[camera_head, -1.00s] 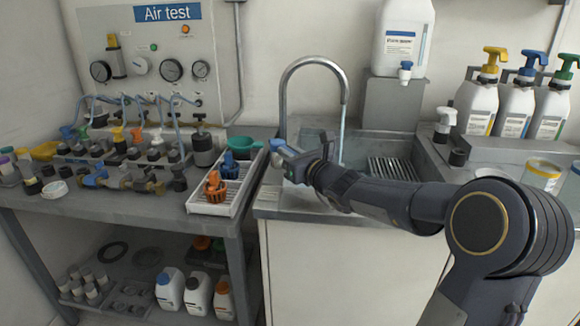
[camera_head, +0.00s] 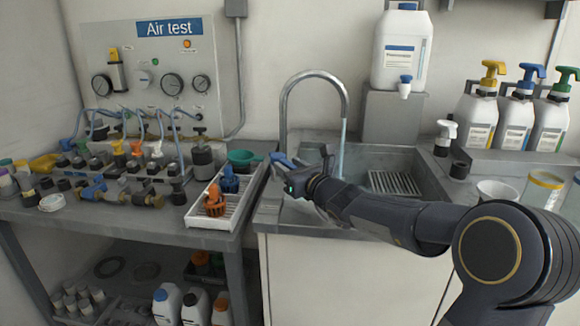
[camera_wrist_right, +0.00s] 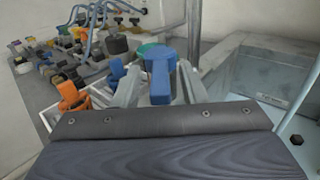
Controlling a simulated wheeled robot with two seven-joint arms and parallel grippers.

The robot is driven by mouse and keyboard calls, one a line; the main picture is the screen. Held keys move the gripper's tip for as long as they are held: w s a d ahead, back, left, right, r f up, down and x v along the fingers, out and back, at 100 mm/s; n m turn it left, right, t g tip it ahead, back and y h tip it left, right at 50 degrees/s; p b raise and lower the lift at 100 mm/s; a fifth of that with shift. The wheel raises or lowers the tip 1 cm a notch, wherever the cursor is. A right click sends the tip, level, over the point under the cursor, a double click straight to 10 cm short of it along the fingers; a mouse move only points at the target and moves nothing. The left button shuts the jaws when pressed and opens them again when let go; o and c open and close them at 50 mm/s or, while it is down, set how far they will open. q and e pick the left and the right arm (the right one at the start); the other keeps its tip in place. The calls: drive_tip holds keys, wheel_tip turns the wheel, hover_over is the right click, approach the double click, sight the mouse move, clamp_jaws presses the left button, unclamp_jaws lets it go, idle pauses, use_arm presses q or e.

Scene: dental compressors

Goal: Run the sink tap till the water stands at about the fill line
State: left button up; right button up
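The curved grey tap (camera_head: 314,78) stands at the back left of the sink (camera_head: 408,158). A pale blue stream of water (camera_head: 342,150) falls from its spout into the basin. My right gripper (camera_head: 284,164) is at the sink's left edge, at the blue tap lever. In the right wrist view the blue lever (camera_wrist_right: 161,80) lies between the two fingers (camera_wrist_right: 160,84), with gaps beside its narrow part; contact at the tips is unclear. My left gripper is out of view.
A white tray (camera_head: 196,221) with orange and blue parts and a green cup (camera_head: 243,157) stand close left of my gripper. A white jug (camera_head: 400,48) stands on a block behind the sink. Spray bottles (camera_head: 480,110) line the right.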

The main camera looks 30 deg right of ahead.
drive_tip(key=s, duration=0.7)
drive_tip(key=shift+s+p, duration=0.25)
drive_tip(key=shift+p, duration=0.1)
